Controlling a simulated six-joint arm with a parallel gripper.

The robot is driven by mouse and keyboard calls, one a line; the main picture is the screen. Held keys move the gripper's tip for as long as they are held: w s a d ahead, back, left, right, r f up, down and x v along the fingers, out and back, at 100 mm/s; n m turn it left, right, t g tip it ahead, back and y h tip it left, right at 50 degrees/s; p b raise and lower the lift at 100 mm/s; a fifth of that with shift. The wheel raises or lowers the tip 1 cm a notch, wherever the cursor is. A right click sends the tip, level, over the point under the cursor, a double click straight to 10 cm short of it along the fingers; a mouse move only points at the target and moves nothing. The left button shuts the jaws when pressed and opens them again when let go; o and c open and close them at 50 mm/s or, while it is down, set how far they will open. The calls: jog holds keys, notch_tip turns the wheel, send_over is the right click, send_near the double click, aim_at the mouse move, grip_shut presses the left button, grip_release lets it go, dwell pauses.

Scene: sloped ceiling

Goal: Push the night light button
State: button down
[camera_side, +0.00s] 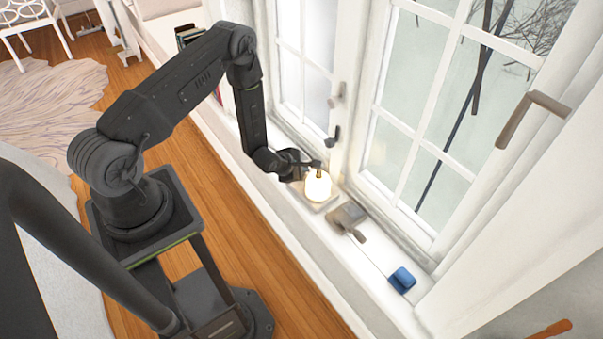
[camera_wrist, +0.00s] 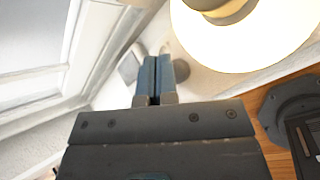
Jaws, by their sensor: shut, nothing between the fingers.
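The night light (camera_side: 317,187) is a small rounded white lamp, glowing warm, on a flat base on the window sill. In the wrist view its bright body (camera_wrist: 262,45) fills the upper right, with a tan and grey top part (camera_wrist: 215,8) at the upper edge. Which part is the button I cannot tell. My gripper (camera_side: 316,163) is at the top of the lamp in the side view; whether it touches is too small to tell. In the wrist view its blue fingers (camera_wrist: 155,78) are together and empty, to the left of the lamp.
A grey object (camera_side: 347,217) and a small blue object (camera_side: 402,280) lie on the white sill (camera_side: 372,252) to the right of the lamp. The windows with protruding handles (camera_side: 335,95) stand close behind. Books (camera_side: 189,36) are at the sill's far end.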

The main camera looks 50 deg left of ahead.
jog(key=shift+r, duration=2.9)
jog(key=shift+w+r, duration=0.1)
jog(key=shift+r, duration=0.05)
jog(key=s+d+r+m+g, duration=0.15)
jog(key=r+m, duration=0.45)
jog(key=r, duration=0.6)
jog(key=d+r+m, duration=0.3)
jog(key=r+m, duration=0.4)
jog(key=r, duration=0.5)
jog(key=s+d+r+m+g, duration=0.1)
jog(key=s+d+r+m, duration=0.3)
jog(key=s+r+m, duration=0.3)
jog(key=s+d+r+m+g+h, duration=0.1)
jog(key=s+d+r+m, duration=0.4)
jog(key=s, duration=1)
notch_tip(320, 180, up, 3)
jog(key=m, duration=0.3)
jog(key=shift+s, duration=0.25)
jog(key=shift+d, duration=0.1)
